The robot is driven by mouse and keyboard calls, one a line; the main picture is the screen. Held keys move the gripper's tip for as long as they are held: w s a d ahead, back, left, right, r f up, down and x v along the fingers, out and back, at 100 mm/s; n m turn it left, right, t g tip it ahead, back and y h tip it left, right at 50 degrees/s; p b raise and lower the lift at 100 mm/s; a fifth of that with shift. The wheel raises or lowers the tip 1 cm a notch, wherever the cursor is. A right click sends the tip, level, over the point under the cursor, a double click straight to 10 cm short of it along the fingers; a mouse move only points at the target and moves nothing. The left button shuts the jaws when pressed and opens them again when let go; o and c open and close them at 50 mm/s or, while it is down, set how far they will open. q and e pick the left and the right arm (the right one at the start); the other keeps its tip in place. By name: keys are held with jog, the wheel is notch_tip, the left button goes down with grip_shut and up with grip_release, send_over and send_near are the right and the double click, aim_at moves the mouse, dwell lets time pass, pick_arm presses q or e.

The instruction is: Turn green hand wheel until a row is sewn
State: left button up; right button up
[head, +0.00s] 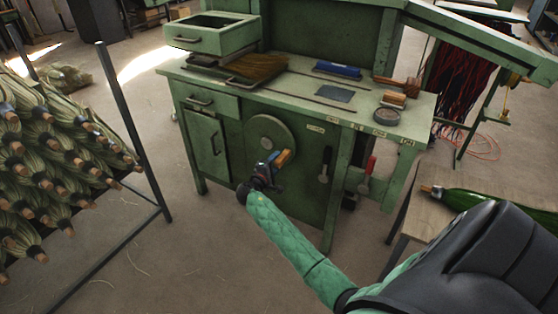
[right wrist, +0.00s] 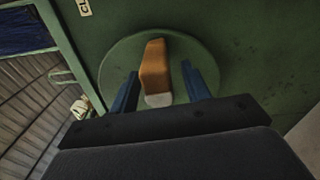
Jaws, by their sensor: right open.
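The green hand wheel (head: 270,137) is a round disc on the front of the green workbench. Its orange-brown handle (head: 283,158) sticks out toward me. My right gripper (head: 272,165) is at the wheel's lower part, beside the handle. In the right wrist view the wheel (right wrist: 115,75) fills the middle, and the handle (right wrist: 155,68) stands between the two blue fingers of the right gripper (right wrist: 158,88). The fingers are open, with a gap on each side of the handle. My left gripper is not in view.
The workbench (head: 400,125) carries a brush, a blue block and small tools. A rack of broom heads (head: 60,150) stands at the left. Open floor lies before the bench.

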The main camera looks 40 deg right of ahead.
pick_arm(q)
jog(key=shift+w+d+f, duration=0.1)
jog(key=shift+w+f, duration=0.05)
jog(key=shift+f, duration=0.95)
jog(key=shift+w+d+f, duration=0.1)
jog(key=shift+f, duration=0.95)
pick_arm(e)
jog(key=shift+v, duration=2.4)
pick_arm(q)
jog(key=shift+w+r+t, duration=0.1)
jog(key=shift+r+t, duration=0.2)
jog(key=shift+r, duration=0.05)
pick_arm(e)
jog(key=shift+a, duration=0.1)
